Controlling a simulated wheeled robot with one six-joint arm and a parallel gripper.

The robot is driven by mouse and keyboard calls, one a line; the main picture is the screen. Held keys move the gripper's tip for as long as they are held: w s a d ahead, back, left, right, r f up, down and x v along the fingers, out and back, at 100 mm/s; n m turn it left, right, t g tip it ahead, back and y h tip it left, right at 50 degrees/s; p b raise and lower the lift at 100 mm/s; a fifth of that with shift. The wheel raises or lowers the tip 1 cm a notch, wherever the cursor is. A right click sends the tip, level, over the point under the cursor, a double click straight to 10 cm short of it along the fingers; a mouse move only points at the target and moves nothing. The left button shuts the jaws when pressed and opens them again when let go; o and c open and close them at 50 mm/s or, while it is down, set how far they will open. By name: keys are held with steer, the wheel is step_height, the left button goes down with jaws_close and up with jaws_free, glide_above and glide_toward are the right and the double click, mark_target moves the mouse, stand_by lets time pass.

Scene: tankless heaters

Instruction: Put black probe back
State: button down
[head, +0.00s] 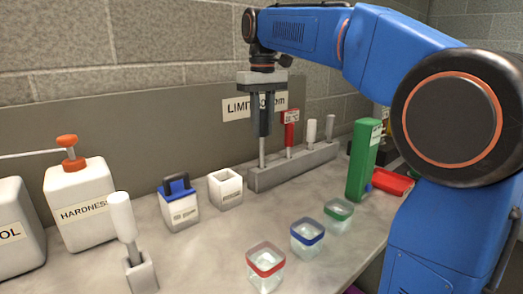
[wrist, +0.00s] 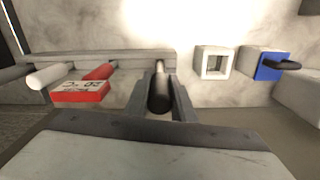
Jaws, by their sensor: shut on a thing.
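The black probe (head: 264,118) hangs upright in my gripper (head: 263,92), its metal shaft pointing down. My gripper is shut on the black handle; in the wrist view the handle (wrist: 160,95) sits between the two fingers (wrist: 160,100). The shaft's lower end meets the left end of the grey rack (head: 290,171); I cannot tell whether the tip is inside a hole or just at it. The rack also shows in the wrist view (wrist: 125,58). A red probe (head: 290,130) with a display and two white-handled probes (head: 311,132) (head: 329,127) stand in the rack to the right.
A white open box (head: 225,189) and a blue-lidded box (head: 179,204) stand left of the rack. A green block (head: 362,160) stands right. Small cups with red (head: 266,267), blue (head: 307,237) and green (head: 338,214) rims stand in front. The wall is close behind.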

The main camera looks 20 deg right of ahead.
mark_target(263, 110)
steer(key=shift+f, duration=2.75)
steer(key=c, duration=1.5)
jaws_free()
step_height(263, 110, up, 12)
steer(key=shift+f, duration=0.1)
steer(key=shift+r, duration=0.25)
steer(key=shift+s, duration=0.1)
